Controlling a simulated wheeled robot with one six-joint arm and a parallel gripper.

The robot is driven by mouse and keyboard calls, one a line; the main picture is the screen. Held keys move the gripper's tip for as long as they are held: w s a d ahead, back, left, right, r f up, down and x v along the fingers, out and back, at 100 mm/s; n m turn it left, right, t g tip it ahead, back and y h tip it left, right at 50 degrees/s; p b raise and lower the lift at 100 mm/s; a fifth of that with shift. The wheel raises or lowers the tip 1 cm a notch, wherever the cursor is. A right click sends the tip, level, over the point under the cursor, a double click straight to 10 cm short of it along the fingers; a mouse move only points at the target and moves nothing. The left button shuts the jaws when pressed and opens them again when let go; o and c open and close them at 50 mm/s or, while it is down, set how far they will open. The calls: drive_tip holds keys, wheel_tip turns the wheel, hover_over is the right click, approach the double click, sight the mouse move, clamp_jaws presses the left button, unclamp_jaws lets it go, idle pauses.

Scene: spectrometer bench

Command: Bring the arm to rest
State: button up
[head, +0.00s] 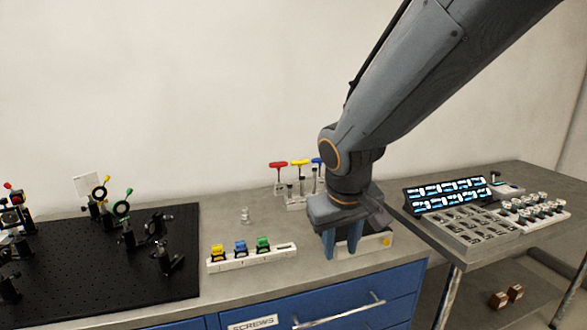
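My arm comes down from the upper right in the head view. My gripper (342,249) points downward over the right end of the bench. Its two blue-grey fingers are apart, and I see nothing clearly held between them. I cannot tell whether the tips touch the tray.
A white holder (250,260) with yellow, blue and green pieces stands left of my gripper. Coloured-handled tools (299,163) stand in a rack behind. A black optics board (100,280) fills the left. A lit panel (447,195) and a grey tray (470,235) lie right.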

drive_tip(key=s+d+f+m+g, duration=0.2)
drive_tip(key=s+d+f+m, duration=0.1)
drive_tip(key=s+d+f, duration=0.6)
drive_tip(key=shift+s+d+f+g+y, duration=0.3)
drive_tip(key=shift+s+d+f+g, duration=0.1)
drive_tip(key=shift+s+f, duration=0.15)
